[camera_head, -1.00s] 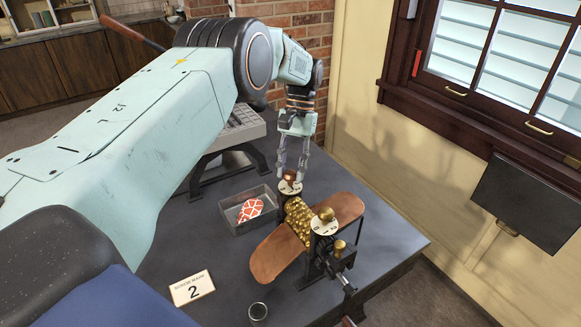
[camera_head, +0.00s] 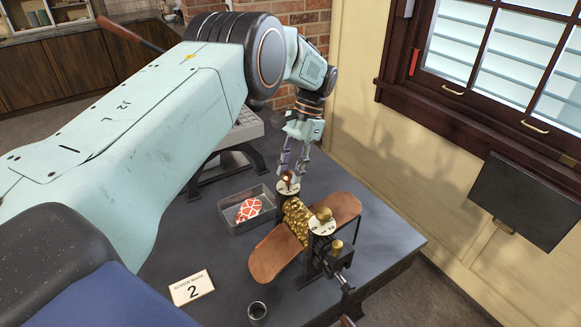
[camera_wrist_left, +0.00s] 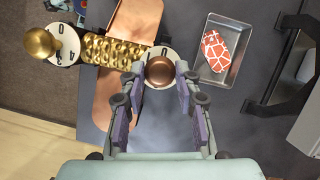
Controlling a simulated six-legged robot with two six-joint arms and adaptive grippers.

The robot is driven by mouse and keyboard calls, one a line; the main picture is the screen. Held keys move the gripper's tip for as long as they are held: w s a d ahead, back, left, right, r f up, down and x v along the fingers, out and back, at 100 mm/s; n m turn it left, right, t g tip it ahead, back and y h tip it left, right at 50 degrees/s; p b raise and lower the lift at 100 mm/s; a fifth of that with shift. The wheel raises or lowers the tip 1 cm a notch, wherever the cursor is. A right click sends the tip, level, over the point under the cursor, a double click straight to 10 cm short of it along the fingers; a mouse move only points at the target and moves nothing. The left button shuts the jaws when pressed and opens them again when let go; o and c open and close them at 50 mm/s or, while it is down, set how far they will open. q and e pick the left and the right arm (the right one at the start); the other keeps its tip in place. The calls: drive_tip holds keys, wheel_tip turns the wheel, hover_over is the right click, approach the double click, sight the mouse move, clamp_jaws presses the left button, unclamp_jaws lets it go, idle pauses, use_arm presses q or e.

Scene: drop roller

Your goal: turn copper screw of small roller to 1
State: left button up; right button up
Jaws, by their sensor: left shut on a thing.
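The small roller (camera_head: 297,216) is a golden, bumpy cylinder in a dark stand, with copper plates at its sides; it also shows in the left wrist view (camera_wrist_left: 112,49). A copper screw (camera_wrist_left: 160,70) stands on a white dial (camera_head: 288,189) at the roller's far end. A brass screw (camera_head: 323,214) stands on another white dial (camera_wrist_left: 66,45) at the near end. My left gripper (camera_head: 287,177) points down and is shut on the copper screw, fingers on either side. My right gripper is not in view.
A grey tray (camera_head: 228,222) with a red-and-white patterned piece (camera_head: 248,209) sits left of the roller. A card (camera_head: 192,288) reading "SCREW MARK 2" and a small dark cup (camera_head: 257,311) lie nearer on the table. A crank (camera_head: 345,283) sticks out at the roller's near side.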

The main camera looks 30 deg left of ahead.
use_arm(q)
drive_tip(key=shift+w+r, duration=0.15)
drive_tip(key=o, duration=1.1)
drive_tip(key=shift+o, duration=0.2)
drive_tip(key=v, duration=0.7)
drive_tip(key=shift+d, duration=0.1)
